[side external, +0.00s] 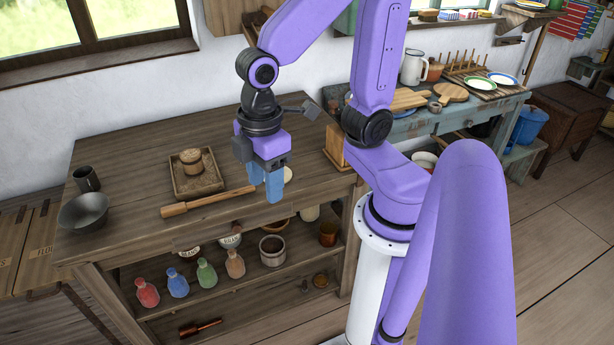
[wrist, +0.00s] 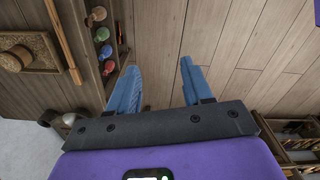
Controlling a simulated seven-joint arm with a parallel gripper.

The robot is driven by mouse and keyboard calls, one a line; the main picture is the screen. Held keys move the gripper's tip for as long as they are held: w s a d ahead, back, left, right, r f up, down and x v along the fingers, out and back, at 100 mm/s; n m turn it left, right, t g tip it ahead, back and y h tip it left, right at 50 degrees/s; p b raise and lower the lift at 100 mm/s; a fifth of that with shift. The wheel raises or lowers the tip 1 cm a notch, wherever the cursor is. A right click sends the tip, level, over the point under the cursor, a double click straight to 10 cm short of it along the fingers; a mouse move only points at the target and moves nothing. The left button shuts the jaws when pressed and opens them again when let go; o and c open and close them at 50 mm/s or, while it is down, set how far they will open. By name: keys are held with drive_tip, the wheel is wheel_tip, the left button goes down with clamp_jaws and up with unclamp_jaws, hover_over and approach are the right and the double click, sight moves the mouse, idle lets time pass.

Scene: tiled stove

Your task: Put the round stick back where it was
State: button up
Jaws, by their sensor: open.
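In the wrist view the stick (wrist: 61,38) runs along the upper left, to the left of both fingers. My gripper (side external: 266,190) has blue fingers and hangs near the table's front edge, just right of the stick. In the wrist view my gripper (wrist: 158,67) is open and empty, with floorboards showing between its fingers.
A square wooden tray (side external: 215,187) holds a round wooden piece (side external: 191,161). A dark bowl (side external: 83,212) and mug (side external: 87,179) stand at the left. A slotted wooden block (side external: 335,148) stands at the right. Coloured bottles (side external: 178,283) and pots fill the shelf below.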

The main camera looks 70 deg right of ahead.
drive_tip(key=s+d, duration=0.3)
drive_tip(key=s, duration=0.3)
drive_tip(key=shift+s+n, duration=0.3)
drive_tip(key=shift+s, duration=0.1)
